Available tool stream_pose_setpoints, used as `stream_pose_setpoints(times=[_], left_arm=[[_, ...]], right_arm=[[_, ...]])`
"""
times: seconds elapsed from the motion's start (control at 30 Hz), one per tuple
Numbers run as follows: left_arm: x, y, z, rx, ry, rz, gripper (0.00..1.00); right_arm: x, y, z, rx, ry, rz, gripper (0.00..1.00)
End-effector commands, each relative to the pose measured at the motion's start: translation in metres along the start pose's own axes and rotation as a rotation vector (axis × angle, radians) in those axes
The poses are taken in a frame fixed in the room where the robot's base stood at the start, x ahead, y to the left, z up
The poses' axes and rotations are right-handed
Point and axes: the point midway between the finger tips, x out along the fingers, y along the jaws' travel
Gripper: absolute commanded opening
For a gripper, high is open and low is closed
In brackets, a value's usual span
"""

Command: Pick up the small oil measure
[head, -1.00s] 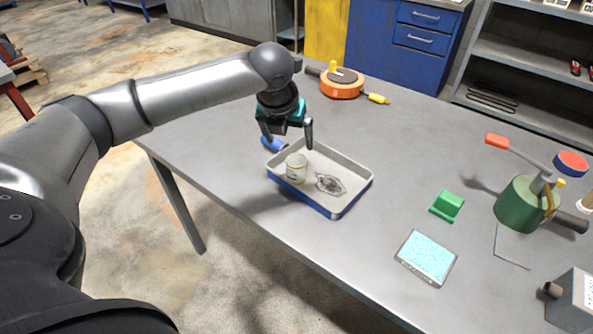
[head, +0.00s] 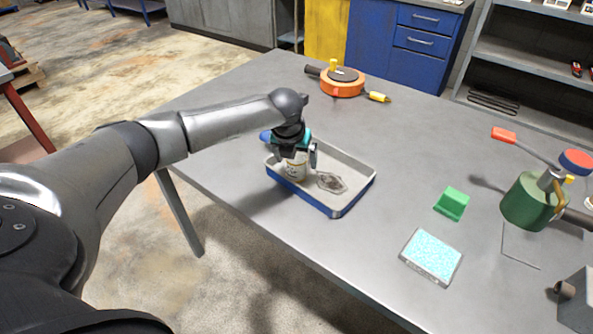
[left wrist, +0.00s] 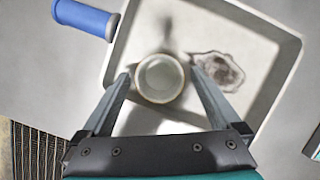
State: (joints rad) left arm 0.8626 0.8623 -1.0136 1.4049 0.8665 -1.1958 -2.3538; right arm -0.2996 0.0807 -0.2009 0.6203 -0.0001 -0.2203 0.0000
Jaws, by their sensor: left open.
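The small oil measure (head: 294,170) is a pale round cup with markings on its side. It stands upright in the left part of the blue-and-white tray (head: 361,186). My left gripper (head: 298,160) is open, pointing down over the measure. In the left wrist view the measure (left wrist: 159,78) is seen from above, its round mouth between the two spread fingertips of the gripper (left wrist: 159,80). I cannot tell whether either finger touches it. The gripper hides the measure's upper part in the head view. My right gripper is not in view.
A dark-edged stain (head: 331,182) lies on the tray floor beside the measure. A blue cylinder (left wrist: 84,18) lies outside the tray.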

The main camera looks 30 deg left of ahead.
Motion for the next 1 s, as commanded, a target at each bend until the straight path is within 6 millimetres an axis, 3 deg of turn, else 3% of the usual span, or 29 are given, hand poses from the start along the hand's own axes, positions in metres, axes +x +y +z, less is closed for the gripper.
stream_pose_setpoints(times=[0.13, 0.43, 1.0], left_arm=[[0.0156, 0.0000, -0.0008, 0.000, 0.001, 0.001, 0.97], [0.0176, 0.0001, -0.0002, 0.002, -0.001, 0.000, 0.97], [0.0174, 0.0002, -0.0002, 0.001, -0.001, 0.000, 0.33]], right_arm=[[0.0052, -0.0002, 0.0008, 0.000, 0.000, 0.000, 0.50], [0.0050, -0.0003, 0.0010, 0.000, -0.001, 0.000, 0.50], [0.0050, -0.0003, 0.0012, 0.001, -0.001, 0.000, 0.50]])
